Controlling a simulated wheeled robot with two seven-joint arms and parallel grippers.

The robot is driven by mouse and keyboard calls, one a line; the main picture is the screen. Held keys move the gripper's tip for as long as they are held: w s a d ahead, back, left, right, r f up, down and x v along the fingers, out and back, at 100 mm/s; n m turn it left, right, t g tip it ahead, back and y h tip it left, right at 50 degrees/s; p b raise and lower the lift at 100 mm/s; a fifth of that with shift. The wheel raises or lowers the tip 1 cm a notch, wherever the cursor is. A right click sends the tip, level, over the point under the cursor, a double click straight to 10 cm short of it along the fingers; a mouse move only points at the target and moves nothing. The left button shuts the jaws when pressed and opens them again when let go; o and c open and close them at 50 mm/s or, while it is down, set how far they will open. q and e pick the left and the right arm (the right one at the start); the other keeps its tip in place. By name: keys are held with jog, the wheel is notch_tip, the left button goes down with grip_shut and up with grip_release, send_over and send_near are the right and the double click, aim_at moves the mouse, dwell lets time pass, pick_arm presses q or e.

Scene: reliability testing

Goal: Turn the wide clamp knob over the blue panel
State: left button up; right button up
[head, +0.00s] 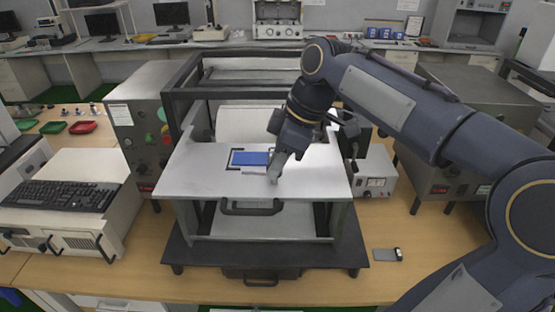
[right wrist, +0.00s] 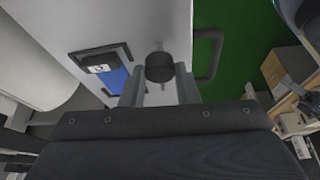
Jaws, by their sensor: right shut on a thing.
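The blue panel (head: 250,158) lies in a dark frame on the light plate of the test rig; it also shows in the right wrist view (right wrist: 117,80). A thin grey bar (head: 253,173) lies along its near edge. My right gripper (head: 274,172) reaches down to the plate just right of the blue panel. In the right wrist view, the right gripper (right wrist: 159,84) has its fingers on both sides of a dark round knob (right wrist: 159,66) and is shut on it. In the head view the gripper hides the knob. My left gripper is not in view.
The plate (head: 185,176) has a black handle (head: 251,208) at its front, and a black frame (head: 178,105) rises behind it. A control box (head: 143,125) stands left, a white device (head: 374,175) right. A small grey item (head: 388,254) lies on the desk.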

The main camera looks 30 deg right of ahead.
jog(key=m+h, duration=0.1)
jog(key=m, duration=0.2)
jog(key=shift+s+a+t+b, duration=0.1)
jog(key=shift+t+b, duration=0.2)
jog(key=shift+t, duration=0.1)
jog(key=m, duration=0.2)
jog(key=m+h, duration=0.1)
jog(key=m, duration=0.1)
jog(key=shift+a+m+t+h, duration=0.1)
jog(key=shift+m+t+h, duration=0.2)
jog(key=shift+m+t, duration=0.1)
jog(key=m+h, duration=0.2)
jog(key=m, duration=0.3)
jog(key=shift+a, duration=0.15)
jog(key=shift+m+g+h, duration=0.3)
jog(key=shift+m+h, duration=0.4)
jog(key=shift+m, duration=1.4)
jog(key=o, duration=1)
jog(key=shift+c, duration=0.2)
